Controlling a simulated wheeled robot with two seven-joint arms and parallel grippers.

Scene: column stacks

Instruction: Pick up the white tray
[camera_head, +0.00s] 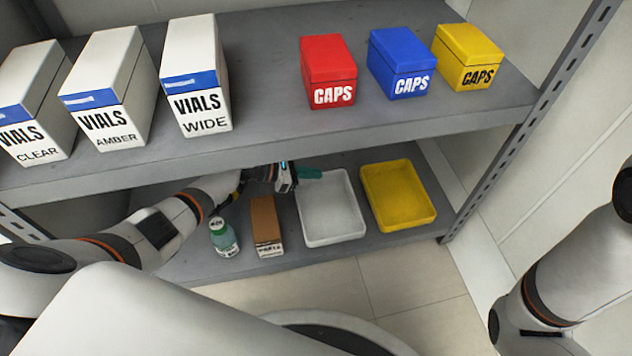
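The white tray (331,238) lies on the lower shelf, between a brown box and a yellow tray. It looks empty. My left arm reaches in under the upper shelf from the left. My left gripper (308,173) is at the tray's back left corner, its teal tip over or beside the rim. I cannot tell whether it touches the rim or how far apart its fingers are. Part of my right arm shows at the right edge, but its gripper is out of view.
The yellow tray (399,196) stands close on the right. The brown box (265,221) and a green bottle (222,238) stand on the left. The upper shelf (265,108) overhangs, holding several vial boxes (197,75) and red (328,72), blue (402,63) and yellow (468,58) caps boxes.

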